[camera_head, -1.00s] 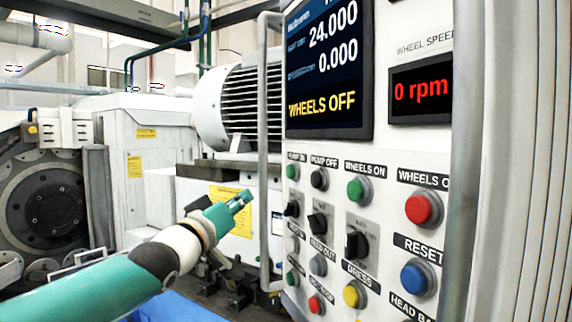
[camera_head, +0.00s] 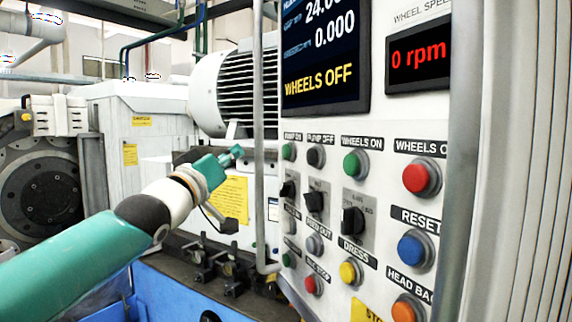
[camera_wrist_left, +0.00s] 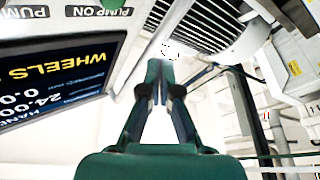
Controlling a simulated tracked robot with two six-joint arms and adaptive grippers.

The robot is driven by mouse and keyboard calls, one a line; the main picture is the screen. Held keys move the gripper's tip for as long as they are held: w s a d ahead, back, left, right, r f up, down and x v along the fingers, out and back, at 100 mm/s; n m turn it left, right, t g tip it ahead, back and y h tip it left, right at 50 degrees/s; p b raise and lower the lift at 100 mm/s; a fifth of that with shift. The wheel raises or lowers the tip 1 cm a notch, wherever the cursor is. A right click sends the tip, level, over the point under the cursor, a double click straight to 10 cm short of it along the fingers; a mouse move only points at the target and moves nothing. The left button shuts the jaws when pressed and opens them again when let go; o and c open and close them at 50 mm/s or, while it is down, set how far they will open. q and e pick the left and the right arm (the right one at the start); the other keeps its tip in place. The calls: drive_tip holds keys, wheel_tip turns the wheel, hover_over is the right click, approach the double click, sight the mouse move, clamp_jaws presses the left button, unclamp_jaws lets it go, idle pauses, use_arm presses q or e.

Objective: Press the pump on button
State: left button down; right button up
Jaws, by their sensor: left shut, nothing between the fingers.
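The pump on button (camera_head: 288,152) is a green round button at the upper left of the control panel, under its PUMP ON label. The black pump off button (camera_head: 315,156) is to its right. My left gripper (camera_head: 237,151) is shut and empty, to the left of the pump on button at about its height in the picture, apart from it. A grey vertical rail stands between them in the head view.
The grey rail (camera_head: 259,200) runs along the panel's left edge. The screen (camera_head: 325,60) reads WHEELS OFF. Close by on the panel are the wheels on button (camera_head: 354,163), a black knob (camera_head: 314,202) and several other buttons. A white motor (camera_head: 225,95) stands behind the gripper.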

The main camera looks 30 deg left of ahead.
sight(287, 151)
use_arm(q)
drive_tip(key=w+d+b, duration=0.4)
drive_tip(key=w+b, duration=0.1)
drive_tip(key=shift+w+d, duration=0.25)
drive_tip(key=shift+w+d, duration=0.1)
idle(1.4)
drive_tip(key=shift+w+d, duration=0.15)
drive_tip(key=shift+w, duration=0.05)
idle(0.3)
drive_tip(key=shift+w+d, duration=0.4)
drive_tip(key=shift+w, duration=0.05)
idle(0.9)
drive_tip(key=shift+a, duration=0.1)
drive_tip(key=shift+s+a, duration=0.5)
drive_tip(key=shift+s, duration=0.2)
